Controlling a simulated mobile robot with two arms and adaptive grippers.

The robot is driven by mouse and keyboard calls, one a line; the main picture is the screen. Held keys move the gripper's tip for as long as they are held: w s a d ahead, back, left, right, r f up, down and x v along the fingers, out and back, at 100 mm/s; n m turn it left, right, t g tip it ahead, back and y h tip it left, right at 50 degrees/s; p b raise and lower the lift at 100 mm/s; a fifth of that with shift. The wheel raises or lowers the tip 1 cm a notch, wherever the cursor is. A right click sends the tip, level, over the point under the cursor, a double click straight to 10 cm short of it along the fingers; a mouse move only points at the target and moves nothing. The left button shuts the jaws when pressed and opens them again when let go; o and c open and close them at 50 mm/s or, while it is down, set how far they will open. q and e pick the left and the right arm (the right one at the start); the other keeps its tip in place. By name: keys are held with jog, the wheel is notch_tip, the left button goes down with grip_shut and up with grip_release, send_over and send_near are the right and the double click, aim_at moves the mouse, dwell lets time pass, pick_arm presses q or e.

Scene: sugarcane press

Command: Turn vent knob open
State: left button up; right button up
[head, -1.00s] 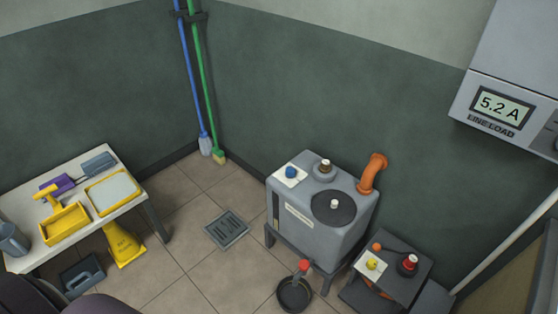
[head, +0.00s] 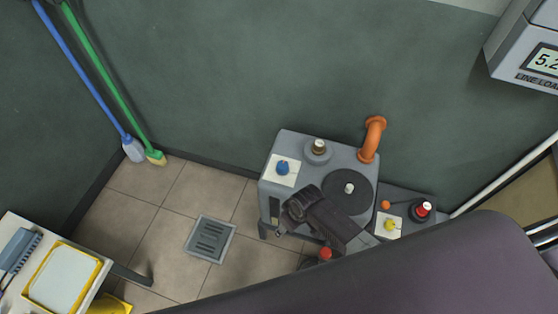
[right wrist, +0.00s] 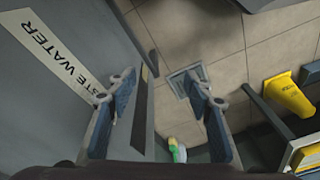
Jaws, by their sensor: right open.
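The grey waste-water tank (head: 268,200) stands near the wall. Its top carries a blue knob (head: 282,168) on a white plate, a pale-topped cap (head: 319,147) and a round black lid (head: 343,202) with a white knob (head: 349,188). No vent label is readable, so I cannot tell which one is the vent knob. My right gripper (head: 290,211) is over the tank's front edge, below the blue knob in the picture. In the right wrist view, its blue-padded fingers (right wrist: 158,88) are apart and empty beside the tank's labelled side (right wrist: 45,55). My left gripper is out of view.
An orange pipe (head: 374,138) rises at the tank's back right. A low stand (head: 408,196) holds yellow and red knobs. A floor drain (head: 210,239) and open tiles lie left of the tank. A table with a yellow tray (head: 65,275) is lower left.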

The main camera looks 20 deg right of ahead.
jog(key=w+a+r+n, duration=0.1)
jog(key=w+a+r, duration=0.15)
jog(key=r, duration=0.45)
jog(key=w+a+r+n, duration=0.2)
jog(key=w+r, duration=0.1)
jog(key=r, duration=0.3)
jog(key=shift+n+g+h, duration=0.4)
jog(key=w+d+r, duration=0.1)
jog(key=w, duration=0.1)
jog(key=w+d+r, duration=0.1)
jog(key=w, duration=0.1)
jog(key=w+d+r, duration=0.1)
jog(key=w, duration=0.1)
jog(key=shift+w, duration=0.25)
notch_tip(320, 180, up, 3)
send_over(283, 165)
jog(key=shift+s+a+f+h, duration=0.1)
jog(key=shift+a+h, duration=0.15)
jog(key=shift+h, duration=0.15)
jog(key=shift+d+f, duration=0.1)
jog(key=shift+f, duration=0.05)
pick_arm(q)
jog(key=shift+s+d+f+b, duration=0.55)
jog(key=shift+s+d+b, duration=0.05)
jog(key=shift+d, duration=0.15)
pick_arm(e)
jog(key=shift+d+f, duration=0.1)
jog(key=shift+f, duration=3.5)
jog(key=shift+c, duration=0.6)
